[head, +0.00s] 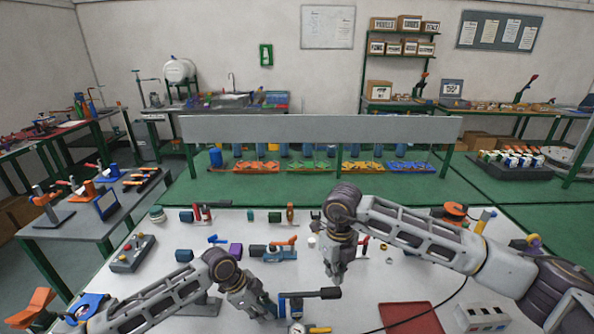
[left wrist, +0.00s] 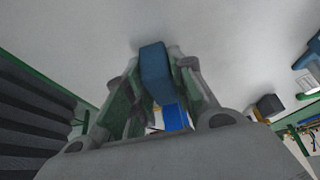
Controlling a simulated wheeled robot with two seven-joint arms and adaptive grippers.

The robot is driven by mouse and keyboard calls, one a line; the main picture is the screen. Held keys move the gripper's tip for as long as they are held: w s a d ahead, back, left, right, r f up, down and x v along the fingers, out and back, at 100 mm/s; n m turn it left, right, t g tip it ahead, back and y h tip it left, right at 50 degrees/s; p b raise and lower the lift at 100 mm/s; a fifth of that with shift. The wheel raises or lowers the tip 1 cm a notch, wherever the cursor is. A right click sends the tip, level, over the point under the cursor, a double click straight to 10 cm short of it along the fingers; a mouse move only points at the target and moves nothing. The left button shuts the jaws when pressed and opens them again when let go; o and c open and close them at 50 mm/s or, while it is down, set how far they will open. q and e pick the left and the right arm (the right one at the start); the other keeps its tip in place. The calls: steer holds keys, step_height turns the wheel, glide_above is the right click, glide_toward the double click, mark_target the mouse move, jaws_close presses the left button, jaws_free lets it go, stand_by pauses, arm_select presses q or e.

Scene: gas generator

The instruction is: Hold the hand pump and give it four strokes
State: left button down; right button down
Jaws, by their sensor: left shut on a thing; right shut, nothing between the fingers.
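The hand pump (head: 296,305) is at the front middle of the white table in the head view. It has a blue body, a black lever pointing right, and a round gauge and yellow part at its foot. My left gripper (head: 262,308) is at its left side, shut on a blue part (left wrist: 155,72) of it, which shows between the fingers in the left wrist view. The exact grip is partly hidden by the fingers. My right gripper (head: 335,278) points down just above the black lever in the picture, shut and empty; I cannot tell whether it touches.
A blue clamp with an orange handle (head: 281,253) stands behind. A control box (head: 133,253) stands at the left.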

arm_select(q)
steer(key=c, duration=1.1)
jaws_free()
steer(key=shift+v, duration=6)
steer(key=shift+s, duration=0.1)
